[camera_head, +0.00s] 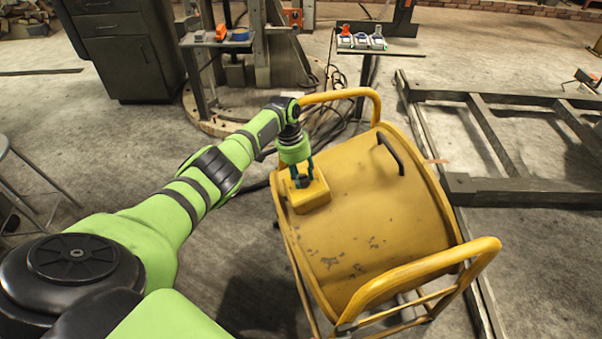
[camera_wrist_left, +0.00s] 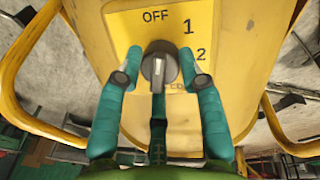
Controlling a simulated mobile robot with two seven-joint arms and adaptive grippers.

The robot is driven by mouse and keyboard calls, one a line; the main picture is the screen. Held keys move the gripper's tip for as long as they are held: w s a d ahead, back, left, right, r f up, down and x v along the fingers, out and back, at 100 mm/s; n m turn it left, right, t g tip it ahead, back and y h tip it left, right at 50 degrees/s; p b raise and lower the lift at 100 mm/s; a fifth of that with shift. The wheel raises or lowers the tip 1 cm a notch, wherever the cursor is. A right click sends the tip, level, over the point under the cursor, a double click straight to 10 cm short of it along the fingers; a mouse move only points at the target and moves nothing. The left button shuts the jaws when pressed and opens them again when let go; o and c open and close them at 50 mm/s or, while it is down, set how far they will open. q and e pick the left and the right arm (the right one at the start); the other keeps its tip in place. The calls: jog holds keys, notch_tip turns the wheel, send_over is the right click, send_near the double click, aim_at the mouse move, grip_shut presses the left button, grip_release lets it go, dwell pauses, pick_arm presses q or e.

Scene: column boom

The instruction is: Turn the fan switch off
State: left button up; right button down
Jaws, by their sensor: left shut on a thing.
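The yellow drum fan (camera_head: 365,220) stands in the middle of the head view, with a small yellow switch box (camera_head: 308,197) on its upper left side. In the left wrist view the box face (camera_wrist_left: 222,22) carries the marks OFF, 1 and 2. The round grey switch knob (camera_wrist_left: 159,68) sits below OFF, its bar roughly upright in the picture; its exact setting is hard to read. My left gripper (camera_head: 301,178) is at the box, its teal fingers on either side of the knob, shut on it. The knob is hidden in the head view. My right gripper is not in view.
Yellow tube handles (camera_head: 430,270) and a black handle (camera_head: 391,153) stick out around the drum. A dark steel frame (camera_head: 520,190) lies on the floor at right. A small stand with devices (camera_head: 362,42) and a grey cabinet (camera_head: 125,50) stand behind.

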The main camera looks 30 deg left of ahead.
pick_arm(q)
jog(key=shift+w+n+h, duration=0.1)
jog(key=shift+n+h, duration=0.3)
jog(key=shift+n, duration=1.1)
jog(key=o, duration=1.1)
jog(key=shift+a, duration=0.1)
jog(key=v, duration=1.2)
